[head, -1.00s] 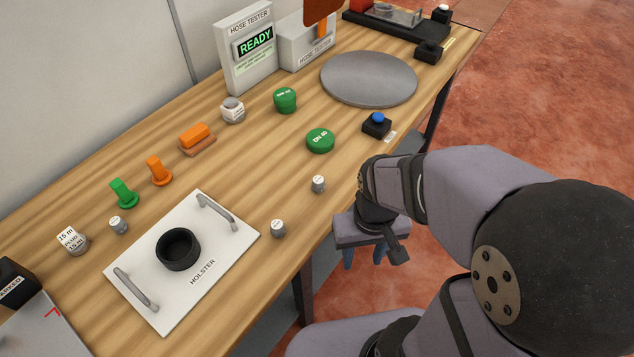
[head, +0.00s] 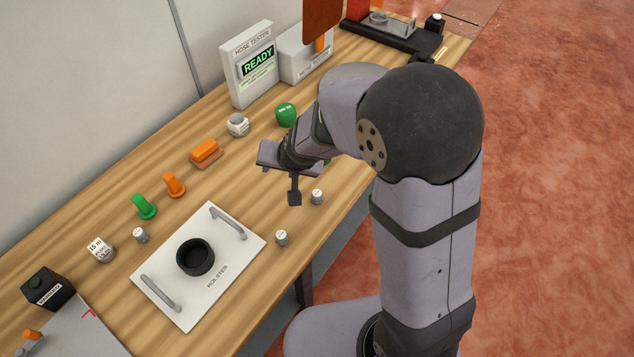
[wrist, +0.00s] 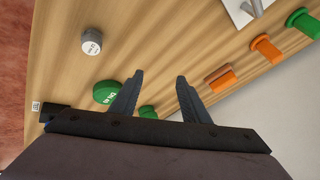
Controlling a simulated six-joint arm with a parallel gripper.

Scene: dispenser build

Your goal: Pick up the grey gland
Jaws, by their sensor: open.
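Several small grey cylinders with pale labelled tops stand on the bench. One (head: 316,197) is just right of my gripper, one (head: 281,238) is near the front edge and one (head: 140,235) is left of the holster plate. Their labels are too small to read, so I cannot tell which is the gland. In the wrist view one grey cylinder (wrist: 92,42) stands upright, left of and beyond my fingers. My gripper (wrist: 160,76) is open and empty above the bench.
The white holster plate (head: 197,307) has two raised handles and a black ring (head: 195,257). An orange block (head: 205,152), orange (head: 174,184) and green (head: 144,207) parts stand behind. A green disc (wrist: 105,92) is near my left finger. The hose tester (head: 253,65) is at the back.

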